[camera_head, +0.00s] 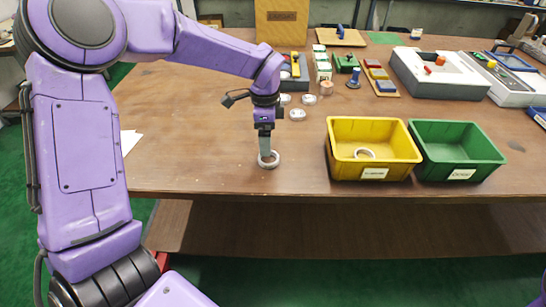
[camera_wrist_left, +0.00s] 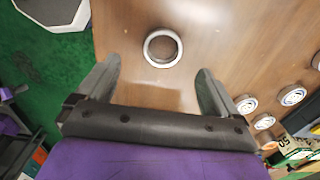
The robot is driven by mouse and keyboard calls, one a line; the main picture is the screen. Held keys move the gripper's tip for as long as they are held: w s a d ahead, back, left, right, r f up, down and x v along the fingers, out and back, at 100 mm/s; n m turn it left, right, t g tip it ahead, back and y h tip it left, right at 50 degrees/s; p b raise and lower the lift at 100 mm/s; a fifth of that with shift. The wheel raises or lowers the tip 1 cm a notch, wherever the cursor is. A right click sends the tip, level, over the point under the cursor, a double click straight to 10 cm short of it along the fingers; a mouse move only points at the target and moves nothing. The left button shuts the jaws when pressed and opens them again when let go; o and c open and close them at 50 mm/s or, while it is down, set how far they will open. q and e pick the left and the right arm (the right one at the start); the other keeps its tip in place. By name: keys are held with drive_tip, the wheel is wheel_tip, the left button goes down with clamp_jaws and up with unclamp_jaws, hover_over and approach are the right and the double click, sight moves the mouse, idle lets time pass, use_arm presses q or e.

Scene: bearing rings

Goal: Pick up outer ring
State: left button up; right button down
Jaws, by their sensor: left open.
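A pale metal outer ring (camera_head: 269,166) lies flat on the brown table near its front edge. In the left wrist view the ring (camera_wrist_left: 148,50) is ahead of the fingertips, roughly centred between them, with bare wood inside it. My left gripper (camera_head: 265,150) points down at the ring and hides part of its far side in the head view. In the left wrist view the gripper (camera_wrist_left: 158,68) has its two fingers wide apart with nothing between them. Whether the fingertips touch the ring cannot be told. My right gripper is not in view.
A yellow bin (camera_head: 369,128) with a ring (camera_head: 364,153) inside stands to the right, beside an empty-looking green bin (camera_head: 458,135). Several bearings (camera_head: 297,114) lie behind the gripper. Fixtures and boxes fill the back. The table left of the ring is mostly clear.

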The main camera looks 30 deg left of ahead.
sight(269, 159)
use_arm(q)
drive_tip(key=f, duration=0.2)
drive_tip(key=f+p, duration=0.1)
drive_tip(key=f, duration=0.2)
drive_tip(key=w+f, duration=0.1)
drive_tip(key=f, duration=0.1)
drive_tip(key=shift+d+f+p, duration=0.1)
drive_tip(key=shift+f+p, duration=0.2)
drive_tip(key=shift+s+f, duration=0.15)
drive_tip(key=c, duration=1.2)
